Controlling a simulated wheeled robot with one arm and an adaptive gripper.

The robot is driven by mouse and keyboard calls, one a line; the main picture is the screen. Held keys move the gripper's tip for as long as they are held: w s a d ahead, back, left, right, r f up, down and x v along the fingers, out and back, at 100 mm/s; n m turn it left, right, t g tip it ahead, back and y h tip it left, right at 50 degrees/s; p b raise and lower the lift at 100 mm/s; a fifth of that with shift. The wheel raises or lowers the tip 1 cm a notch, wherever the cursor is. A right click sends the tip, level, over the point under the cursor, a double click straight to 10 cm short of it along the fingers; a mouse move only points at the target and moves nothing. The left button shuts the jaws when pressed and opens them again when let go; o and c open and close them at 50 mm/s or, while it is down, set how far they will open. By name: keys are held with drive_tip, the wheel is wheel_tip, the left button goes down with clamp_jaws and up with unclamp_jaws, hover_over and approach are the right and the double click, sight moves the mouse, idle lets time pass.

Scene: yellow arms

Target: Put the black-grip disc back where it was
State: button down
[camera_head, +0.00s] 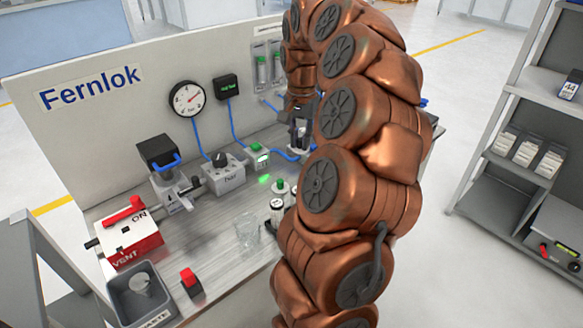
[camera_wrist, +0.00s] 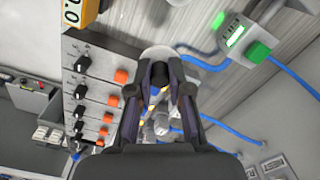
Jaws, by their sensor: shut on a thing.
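In the wrist view, my gripper (camera_wrist: 160,78) has its two dark fingers closed together on a small black grip. A pale round disc (camera_wrist: 154,52) shows just beyond the fingertips, partly hidden by them; it appears to be the black-grip disc. In the head view, my gripper (camera_head: 300,135) is over the far right part of the bench, partly hidden behind my copper-coloured arm. The held disc cannot be made out there.
The bench (camera_head: 205,235) carries a red and white vent box (camera_head: 131,240), a waste bin (camera_head: 122,297), a clear beaker (camera_head: 247,231) and a green-button box (camera_head: 258,158). In the wrist view, a panel with black knobs and orange buttons (camera_wrist: 98,100) is left of my fingers; blue hoses (camera_wrist: 225,130) run right.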

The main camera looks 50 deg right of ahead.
drive_tip(key=shift+s+f+p, duration=0.1)
drive_tip(key=shift+f+p, duration=0.6)
drive_tip(key=shift+f, duration=3.95)
drive_tip(key=shift+f, duration=0.15)
drive_tip(key=c, duration=1.1)
unclamp_jaws()
wheel_tip(320, 180, up, 12)
drive_tip(key=shift+r+b, duration=0.15)
drive_tip(key=shift+b, duration=0.6)
